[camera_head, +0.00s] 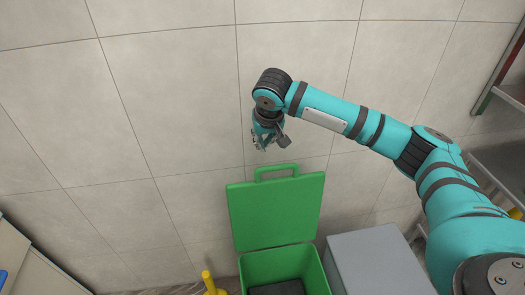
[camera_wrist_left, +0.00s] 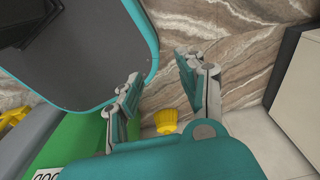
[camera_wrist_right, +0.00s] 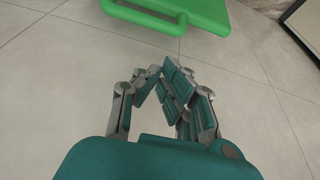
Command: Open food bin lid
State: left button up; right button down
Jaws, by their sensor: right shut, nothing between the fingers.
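The green food bin (camera_head: 322,272) stands at the bottom of the head view, with dark contents showing inside. Its green lid (camera_head: 275,212) is raised, tilted up in front of the wall, with the loop handle (camera_head: 276,169) at its top edge. My right gripper (camera_head: 268,141) is shut and empty, just above the handle and apart from it. My left gripper (camera_wrist_left: 158,85) is open and empty in the left wrist view, near the bin's green side (camera_wrist_left: 75,142).
A grey bin (camera_head: 378,262) stands right of the green one. A yellow object (camera_head: 209,281) stands at its left. A tiled wall (camera_head: 120,120) is behind. A metal shelf (camera_head: 500,165) is at the right and a cabinet (camera_head: 35,265) at the lower left.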

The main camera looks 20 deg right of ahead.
jog(key=shift+f, duration=0.45)
pick_arm(q)
jog(key=shift+s+a+r+p, duration=0.15)
jog(key=shift+r+p, duration=0.35)
jog(key=shift+s+a+r+p, duration=0.1)
jog(key=shift+r+p, duration=0.4)
pick_arm(e)
jog(key=x, duration=0.8)
jog(key=shift+a+f, duration=0.1)
jog(key=shift+f, duration=0.25)
pick_arm(q)
jog(key=shift+d, duration=0.15)
pick_arm(e)
jog(key=shift+w, duration=0.1)
